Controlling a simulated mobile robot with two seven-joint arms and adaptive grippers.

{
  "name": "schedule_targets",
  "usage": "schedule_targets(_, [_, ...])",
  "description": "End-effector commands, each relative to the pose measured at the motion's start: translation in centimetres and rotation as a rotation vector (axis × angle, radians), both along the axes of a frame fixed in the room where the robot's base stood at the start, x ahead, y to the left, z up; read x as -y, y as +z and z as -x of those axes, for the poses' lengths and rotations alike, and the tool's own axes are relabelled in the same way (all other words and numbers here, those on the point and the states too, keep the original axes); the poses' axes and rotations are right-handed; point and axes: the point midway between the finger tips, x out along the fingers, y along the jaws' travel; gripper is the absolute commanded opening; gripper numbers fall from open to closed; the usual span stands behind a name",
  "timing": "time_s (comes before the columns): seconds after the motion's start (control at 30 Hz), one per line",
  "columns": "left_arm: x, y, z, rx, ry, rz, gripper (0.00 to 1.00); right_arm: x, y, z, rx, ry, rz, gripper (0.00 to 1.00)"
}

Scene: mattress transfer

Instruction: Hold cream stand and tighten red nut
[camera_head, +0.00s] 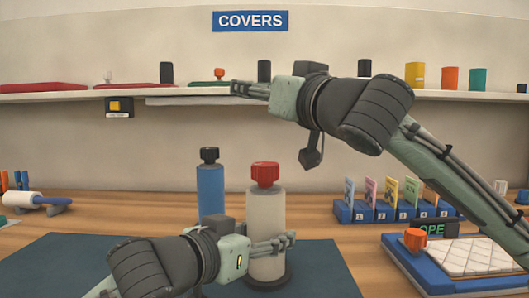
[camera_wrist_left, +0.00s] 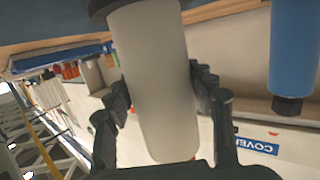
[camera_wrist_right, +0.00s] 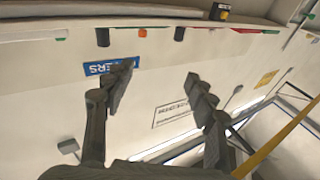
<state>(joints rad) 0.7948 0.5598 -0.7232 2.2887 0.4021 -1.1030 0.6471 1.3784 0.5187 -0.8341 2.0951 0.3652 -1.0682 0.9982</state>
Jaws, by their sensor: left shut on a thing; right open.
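The cream stand (camera_head: 265,210) is an upright cylinder on a dark round base on the mat. The red nut (camera_head: 265,174) sits on its top. My left gripper (camera_head: 290,240) is shut on the lower part of the stand. In the left wrist view the cream stand (camera_wrist_left: 150,80) lies between the left gripper's fingers (camera_wrist_left: 160,95); the red nut does not show there. My right gripper (camera_head: 238,88) is raised near the shelf, up and left of the red nut. In the right wrist view the right gripper (camera_wrist_right: 158,90) is open and empty, with the wall behind it.
A blue cylinder with a black cap (camera_head: 210,187) stands just left of the cream stand. The dark mat (camera_head: 325,265) has free room right of the stand. A blue card rack (camera_head: 390,213) and a blue tray (camera_head: 440,280) are to the right. A shelf (camera_head: 60,97) runs along the wall.

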Motion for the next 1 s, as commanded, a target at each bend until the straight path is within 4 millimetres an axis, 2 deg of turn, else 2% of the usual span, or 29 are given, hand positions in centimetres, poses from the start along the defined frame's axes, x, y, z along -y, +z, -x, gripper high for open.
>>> schedule_targets(0.1, [0.0,0.4,0.0,0.008,-0.001,0.004,0.00,0.0,2.2,-2.0,0.093,0.080,-0.076,0.56])
schedule_targets(0.23, [0.0,0.4,0.0,0.008,-0.001,0.004,0.00,0.1,3.8,-3.2,0.190,0.201,-0.132,0.56])
schedule_targets(0.37, [0.0,0.4,0.0,0.008,-0.001,0.004,0.00,0.4,4.2,-3.6,0.266,0.343,-0.147,0.56])
schedule_targets(0.47, [0.0,0.4,0.0,0.008,-0.001,0.004,0.00,1.1,3.5,-3.6,0.300,0.462,-0.133,0.56])
schedule_targets(0.67, [0.0,0.4,0.0,0.009,0.000,0.003,0.00,3.3,-0.3,-2.8,0.293,0.714,-0.048,0.56])
schedule_targets(0.9, [0.0,0.4,0.0,0.009,0.000,0.003,0.00,8.1,-7.3,-0.7,0.149,0.990,0.094,0.56])
schedule_targets(1.0, [0.0,0.4,0.0,0.009,0.000,0.003,0.00,10.1,-9.6,0.2,0.079,1.069,0.139,0.56])
